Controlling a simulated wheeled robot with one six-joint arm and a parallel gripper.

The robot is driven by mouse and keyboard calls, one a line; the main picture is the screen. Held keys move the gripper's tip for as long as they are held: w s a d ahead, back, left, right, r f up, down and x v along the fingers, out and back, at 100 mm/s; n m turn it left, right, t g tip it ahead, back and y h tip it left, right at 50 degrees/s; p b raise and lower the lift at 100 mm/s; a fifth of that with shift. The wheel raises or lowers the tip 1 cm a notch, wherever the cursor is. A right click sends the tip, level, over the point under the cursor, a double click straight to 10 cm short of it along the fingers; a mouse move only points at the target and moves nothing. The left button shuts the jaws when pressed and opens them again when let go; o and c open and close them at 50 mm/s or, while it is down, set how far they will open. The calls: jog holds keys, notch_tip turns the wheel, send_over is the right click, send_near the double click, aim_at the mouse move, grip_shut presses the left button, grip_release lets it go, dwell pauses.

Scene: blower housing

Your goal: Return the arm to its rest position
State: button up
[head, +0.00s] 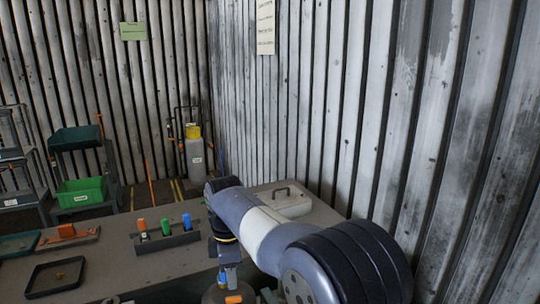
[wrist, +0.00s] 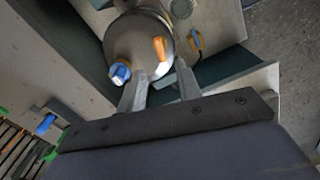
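My arm reaches forward over the workbench (head: 165,265) in the head view, bent downward at its far end. My gripper (wrist: 160,74) shows in the wrist view with its two grey fingers apart and nothing held between them. Beyond the fingertips is a round grey housing (wrist: 132,42) with an orange lever (wrist: 160,48) and a blue knob (wrist: 120,73). The fingertips overlap the housing's lower edge in the picture; I cannot tell whether they touch it. In the head view my arm hides part of this area, and the orange lever (head: 233,299) shows at the bottom edge.
A rack with orange, green and blue handles (head: 165,228) stands left of my arm. A dark tray (head: 55,276) lies further left. A pale case (head: 283,203) sits at the bench's back. A corrugated wall (head: 440,130) rises close on the right. A green bin (head: 82,191) stands beyond.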

aim_at(233, 297)
notch_tip(233, 297, down, 7)
jog(key=shift+p, duration=0.4)
jog(key=shift+f+m, duration=0.1)
jog(key=shift+m, duration=0.2)
jog(key=m+b, duration=0.1)
jog(key=m, duration=0.2)
jog(key=m+b, duration=0.1)
jog(key=m, duration=0.3)
jog(key=m+b, duration=0.1)
jog(key=m, duration=0.3)
jog(key=shift+b, duration=0.3)
jog(key=m+b, duration=0.2)
jog(key=m, duration=0.2)
jog(key=shift+m, duration=0.4)
notch_tip(233, 297, up, 7)
jog(key=shift+r, duration=0.1)
